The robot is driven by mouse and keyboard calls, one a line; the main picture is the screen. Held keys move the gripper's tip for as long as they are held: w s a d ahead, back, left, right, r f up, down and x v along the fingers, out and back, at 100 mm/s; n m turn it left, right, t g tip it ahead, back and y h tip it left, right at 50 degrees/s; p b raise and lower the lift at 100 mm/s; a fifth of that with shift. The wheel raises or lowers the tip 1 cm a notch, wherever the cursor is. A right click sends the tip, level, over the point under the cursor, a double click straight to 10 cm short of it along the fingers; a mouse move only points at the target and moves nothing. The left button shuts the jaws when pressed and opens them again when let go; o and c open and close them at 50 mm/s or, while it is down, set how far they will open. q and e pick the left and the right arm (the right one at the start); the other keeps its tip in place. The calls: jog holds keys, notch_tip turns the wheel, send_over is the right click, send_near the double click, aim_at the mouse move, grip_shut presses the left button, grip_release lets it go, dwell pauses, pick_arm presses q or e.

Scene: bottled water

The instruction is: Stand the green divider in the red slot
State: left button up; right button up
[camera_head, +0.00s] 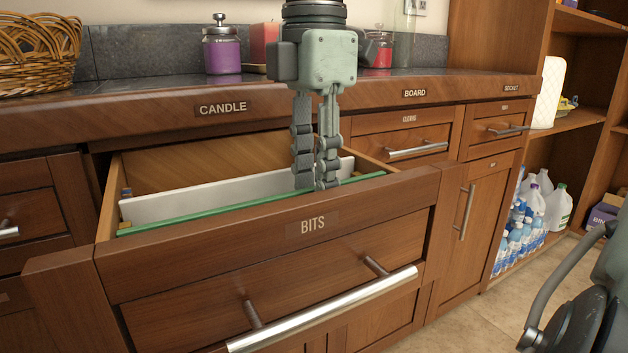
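The green divider (215,213) shows as a long thin strip inside the open drawer marked BITS, close behind the drawer front. Its lower part is hidden by the drawer front. My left gripper (316,186) points straight down into the drawer, right of its middle. The fingertips' contact is partly hidden. I see no red slot; the drawer floor is hidden. My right gripper is not in view.
A white panel (215,196) stands behind the green strip. The drawer's left wall (110,203) has small yellowish pieces on its inside. The counter above holds a wicker basket (38,52), a purple candle jar (222,50) and a red candle (264,42). Bottles (535,205) stand at right.

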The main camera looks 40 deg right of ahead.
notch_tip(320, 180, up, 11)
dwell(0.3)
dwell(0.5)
